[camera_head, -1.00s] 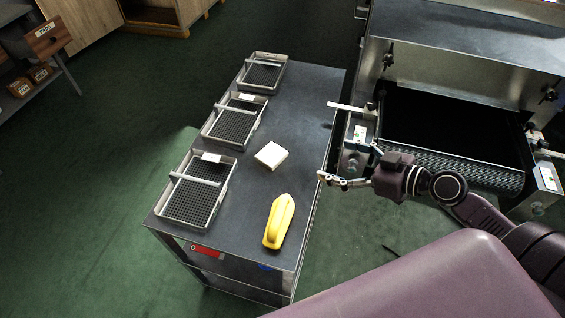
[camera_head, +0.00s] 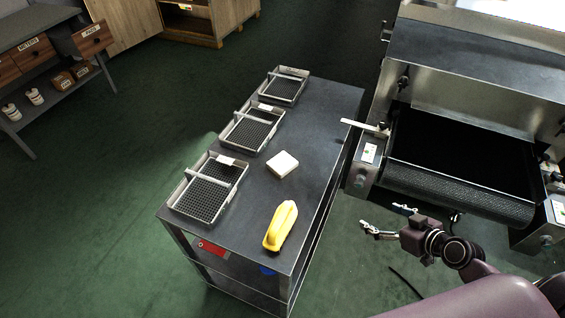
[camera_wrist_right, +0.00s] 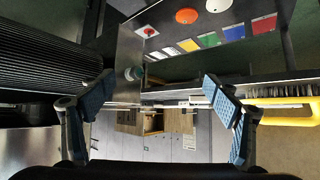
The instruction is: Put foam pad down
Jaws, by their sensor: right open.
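The foam pad, a small white square block (camera_head: 282,163), lies flat on the dark top of the cart (camera_head: 322,122), right of the trays. Nothing is touching it from above. My right gripper (camera_head: 384,218) is open and empty. It is right of the cart, clear of its edge, in front of the dryer's belt end. Its two spread fingers also show in the right wrist view (camera_wrist_right: 157,95), with nothing between them. My left gripper is not in view.
Three wire-mesh trays (camera_head: 178,190) stand along the cart's left side. A yellow handled object (camera_head: 281,226) lies near its front edge. The tunnel dryer (camera_head: 455,190) stands at the right. Green floor lies open at the left, with a drawer bench (camera_head: 40,60) beyond.

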